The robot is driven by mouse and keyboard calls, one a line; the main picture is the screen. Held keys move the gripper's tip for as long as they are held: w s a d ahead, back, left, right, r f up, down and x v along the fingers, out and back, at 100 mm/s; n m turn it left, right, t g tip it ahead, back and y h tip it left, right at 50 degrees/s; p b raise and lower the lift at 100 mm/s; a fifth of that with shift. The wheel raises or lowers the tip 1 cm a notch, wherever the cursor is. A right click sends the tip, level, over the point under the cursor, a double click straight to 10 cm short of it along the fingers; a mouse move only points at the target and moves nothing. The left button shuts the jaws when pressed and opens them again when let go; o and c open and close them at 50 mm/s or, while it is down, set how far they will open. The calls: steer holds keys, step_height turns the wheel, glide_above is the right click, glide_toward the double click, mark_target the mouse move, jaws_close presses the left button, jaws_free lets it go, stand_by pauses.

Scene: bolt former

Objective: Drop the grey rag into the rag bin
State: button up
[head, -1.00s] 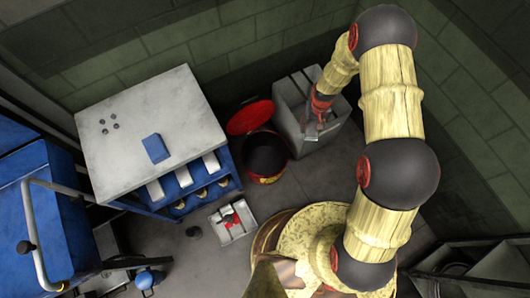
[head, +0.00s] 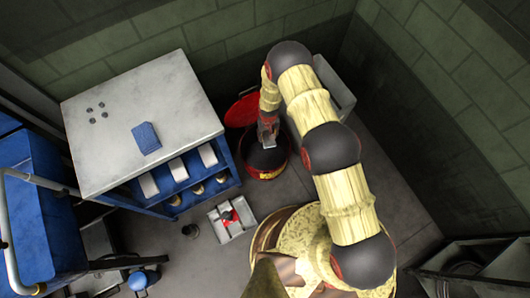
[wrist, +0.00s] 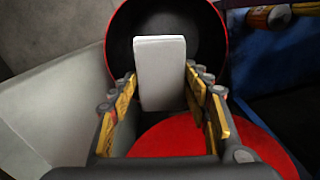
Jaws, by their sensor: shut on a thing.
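The grey rag (wrist: 160,75) shows in the wrist view as a pale, flat, folded block between the two fingers. My gripper (wrist: 160,92) is shut on it. In the head view my gripper (head: 267,140) points down over the mouth of the rag bin. The rag bin (head: 268,174) is a round red can with a dark interior, and its red lid (head: 241,108) stands open at the back. In the wrist view the dark bin mouth (wrist: 122,42) lies behind the rag, with the red lid (wrist: 175,140) below. The rag is hard to make out in the head view.
A grey box (head: 336,88) stands right of the bin, partly behind my arm. A workbench (head: 105,150) with a blue cloth (head: 146,138) on top is to the left. A small grey tray (head: 232,232) with a red item sits on the floor in front.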

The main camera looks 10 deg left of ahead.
step_height(320, 180, down, 6)
steer(key=b, duration=0.3)
stand_by(0.3)
steer(key=o, duration=1.2)
step_height(320, 180, up, 12)
stand_by(0.5)
